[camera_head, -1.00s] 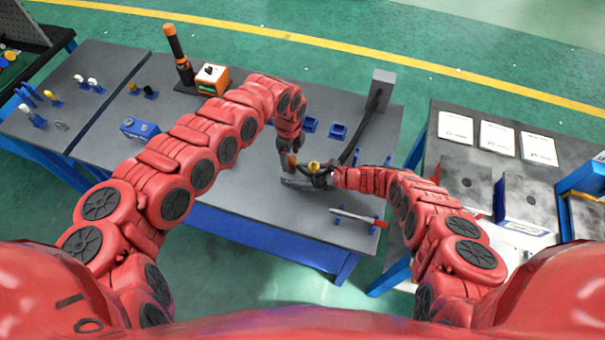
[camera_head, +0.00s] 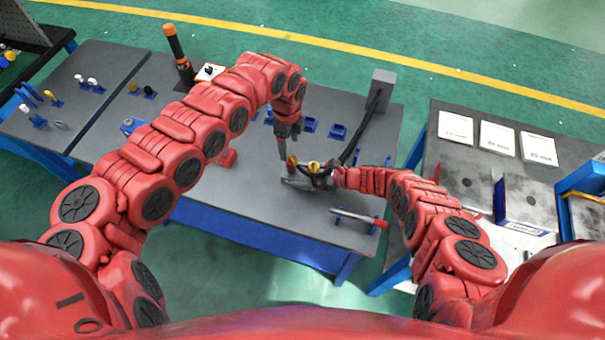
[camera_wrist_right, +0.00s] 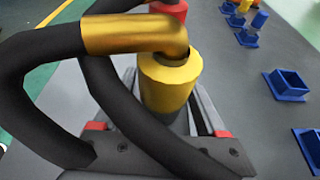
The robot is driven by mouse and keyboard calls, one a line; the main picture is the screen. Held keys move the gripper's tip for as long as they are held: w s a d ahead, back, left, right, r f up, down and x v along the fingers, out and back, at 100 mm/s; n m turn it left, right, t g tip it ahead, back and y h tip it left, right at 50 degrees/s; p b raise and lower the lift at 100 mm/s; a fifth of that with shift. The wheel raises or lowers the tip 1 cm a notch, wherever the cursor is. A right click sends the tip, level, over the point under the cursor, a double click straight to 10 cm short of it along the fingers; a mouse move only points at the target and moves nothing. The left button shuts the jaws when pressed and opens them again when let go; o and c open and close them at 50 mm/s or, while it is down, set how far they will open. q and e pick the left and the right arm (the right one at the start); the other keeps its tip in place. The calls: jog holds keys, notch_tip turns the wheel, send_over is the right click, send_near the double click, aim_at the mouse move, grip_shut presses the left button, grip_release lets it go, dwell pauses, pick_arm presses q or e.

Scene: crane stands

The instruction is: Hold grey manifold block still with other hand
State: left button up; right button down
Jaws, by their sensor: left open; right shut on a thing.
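The grey manifold block (camera_head: 298,183) seems to be the small grey piece low on the table, partly hidden by the grippers; its outline is unclear. A red part (camera_head: 291,166) stands at it, and its top shows in the right wrist view (camera_wrist_right: 172,10). My left gripper (camera_head: 282,156) is open, pointing down just above and beside the block; I cannot tell whether it touches. My right gripper (camera_head: 320,176) is shut on the gold hose fitting (camera_wrist_right: 168,82), which carries a black hose (camera_wrist_right: 40,75). The fitting's lower end is hidden between the jaws.
The black hose runs back to a grey post (camera_head: 382,85). Blue holders (camera_head: 337,131) stand behind the grippers. A red-handled tool (camera_head: 358,217) lies near the front edge. A second table (camera_head: 465,165) with white cards stands at right.

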pick_arm(q)
jog(key=shift+r, duration=2.45)
pick_arm(e)
grip_release()
jog(key=shift+d+r, duration=0.2)
jog(key=shift+d, duration=0.3)
jog(key=v, duration=1.1)
jog(key=shift+s, duration=0.2)
